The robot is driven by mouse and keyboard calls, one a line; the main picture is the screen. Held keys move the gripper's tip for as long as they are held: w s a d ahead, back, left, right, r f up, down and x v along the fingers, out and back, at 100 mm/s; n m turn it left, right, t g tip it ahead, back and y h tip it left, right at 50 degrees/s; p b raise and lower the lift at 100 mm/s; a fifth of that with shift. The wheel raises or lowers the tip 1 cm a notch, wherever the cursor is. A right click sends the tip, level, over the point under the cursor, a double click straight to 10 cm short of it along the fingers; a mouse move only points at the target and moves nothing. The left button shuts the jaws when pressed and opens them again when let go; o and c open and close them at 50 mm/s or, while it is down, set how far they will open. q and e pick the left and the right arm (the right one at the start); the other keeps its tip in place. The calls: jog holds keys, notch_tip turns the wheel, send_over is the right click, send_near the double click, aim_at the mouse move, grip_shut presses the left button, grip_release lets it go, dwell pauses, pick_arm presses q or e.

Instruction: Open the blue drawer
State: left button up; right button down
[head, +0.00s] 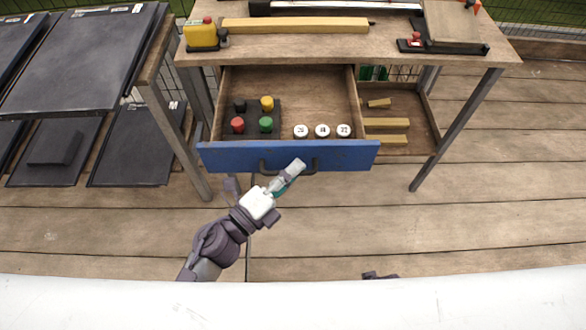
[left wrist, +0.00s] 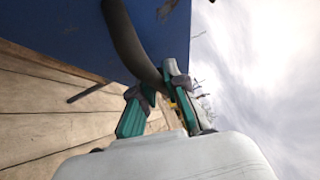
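The blue drawer (head: 345,156) stands pulled well out of the wooden workbench in the head view, its inside exposed. Its blue front also shows in the left wrist view (left wrist: 70,25). A dark curved handle (head: 310,165) is on the front; it also shows in the left wrist view (left wrist: 122,35). My left gripper (head: 291,170) is at the handle's right part. In the left wrist view its two fingers (left wrist: 154,82) lie on either side of the handle bar and appear closed on it. My right gripper is not visible; only a small dark piece of mine shows at the lower edge.
The drawer holds red, green, yellow and black knobs (head: 266,124) and three white round pieces (head: 322,131). An open compartment with wooden blocks (head: 387,123) is at its right. Bench legs (head: 455,130) stand either side. Dark panels (head: 85,60) fill the left. Deck (head: 480,220) in front is clear.

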pick_arm(q)
jog(key=shift+o, duration=0.5)
jog(key=v, duration=1.2)
jog(key=shift+w+a, duration=0.1)
